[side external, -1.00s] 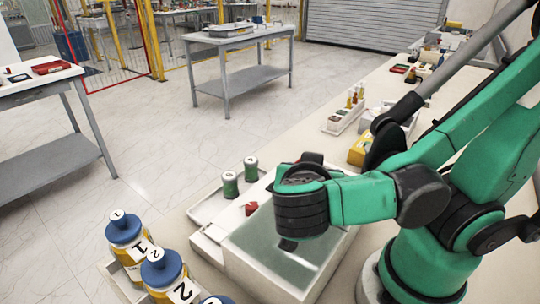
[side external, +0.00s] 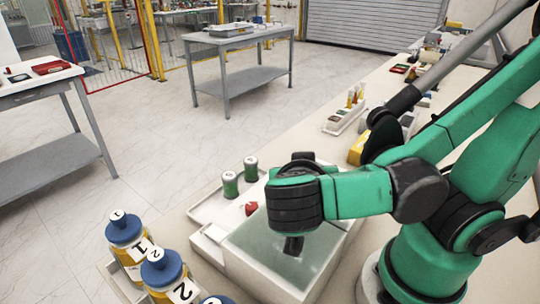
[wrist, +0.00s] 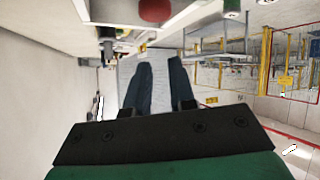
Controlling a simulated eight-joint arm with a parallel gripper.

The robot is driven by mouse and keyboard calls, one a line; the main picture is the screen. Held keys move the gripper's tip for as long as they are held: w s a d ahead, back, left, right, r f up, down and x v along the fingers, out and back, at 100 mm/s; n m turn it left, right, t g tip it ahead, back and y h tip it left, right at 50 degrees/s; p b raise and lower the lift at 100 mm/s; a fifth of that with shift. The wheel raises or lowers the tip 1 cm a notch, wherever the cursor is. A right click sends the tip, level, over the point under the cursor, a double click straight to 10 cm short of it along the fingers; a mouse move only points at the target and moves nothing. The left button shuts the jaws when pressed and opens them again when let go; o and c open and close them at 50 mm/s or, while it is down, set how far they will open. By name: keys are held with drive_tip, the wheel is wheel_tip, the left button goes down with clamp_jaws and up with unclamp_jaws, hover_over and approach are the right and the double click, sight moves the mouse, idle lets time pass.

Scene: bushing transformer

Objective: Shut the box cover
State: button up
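The white box (side external: 333,272) stands on the bench at the lower middle of the side view. A flat, translucent grey-green surface (side external: 262,262) spans its top; I cannot tell whether this is the cover or the inside of the box. My gripper (side external: 293,250) is above the box in the side view, its dark fingers pointing down over this surface. Contact cannot be judged. In the wrist view, my gripper (wrist: 161,62) shows two dark fingers parted by a narrow gap with nothing between them. A red piece (side external: 251,208) sits at the box's far left edge and shows in the wrist view (wrist: 155,10).
Two green bottles (side external: 230,184) with grey caps stand in a white tray (side external: 205,208) left of the box. Blue-capped numbered bottles (side external: 124,228) are at the lower left. A yellow box (side external: 357,150) and a small white rack (side external: 343,121) are farther back along the bench.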

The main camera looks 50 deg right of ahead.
drive_tip(key=a+n+y, duration=0.1)
drive_tip(key=n, duration=0.3)
drive_tip(key=a+r+n+g+y, duration=0.1)
drive_tip(key=a+n, duration=0.1)
drive_tip(key=n, duration=0.3)
drive_tip(key=a+r+n+y, duration=0.1)
drive_tip(key=n, duration=0.3)
drive_tip(key=shift+w+a+n+g, duration=0.3)
drive_tip(key=shift+w+n, duration=0.1)
clamp_jaws()
drive_tip(key=s+a+r+n+g+y, duration=0.2)
drive_tip(key=a+r+n+y, duration=0.25)
drive_tip(key=n, duration=1.25)
drive_tip(key=x, duration=0.9)
drive_tip(key=shift+s+d+f, duration=0.25)
drive_tip(key=shift+s, duration=0.05)
drive_tip(key=d, duration=0.2)
drive_tip(key=shift+w+d+f, duration=0.15)
drive_tip(key=shift+w+d, duration=0.05)
drive_tip(key=shift+d, duration=0.05)
drive_tip(key=shift+w+d+f, duration=0.1)
drive_tip(key=shift+d, duration=0.5)
drive_tip(key=d, duration=1.3)
drive_tip(key=shift+d, duration=0.15)
